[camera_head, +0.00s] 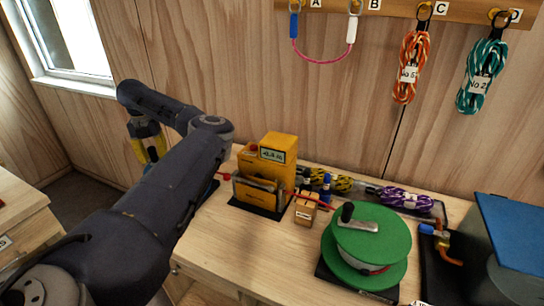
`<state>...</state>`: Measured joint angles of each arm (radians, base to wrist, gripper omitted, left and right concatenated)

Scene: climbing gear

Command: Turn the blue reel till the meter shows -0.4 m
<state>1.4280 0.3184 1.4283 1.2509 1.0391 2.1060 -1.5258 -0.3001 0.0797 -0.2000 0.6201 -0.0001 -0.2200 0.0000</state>
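The yellow meter (281,143) stands on the bench; its small display seems to start with a minus sign, but I cannot read the digits surely. A green reel (372,243) with a silver crank and black knob sits on a dark base in front right of it. A red line (312,199) runs from the meter towards the green reel. My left gripper (148,147), with a yellow band, hangs at the far left, well away from the green reel; its fingers are hidden behind my arm. My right gripper is out of view.
Yellow and purple rope bundles (405,199) lie behind. A blue-topped box (512,230) stands at right. Ropes hang from a lettered rail (455,12). The front bench is clear.

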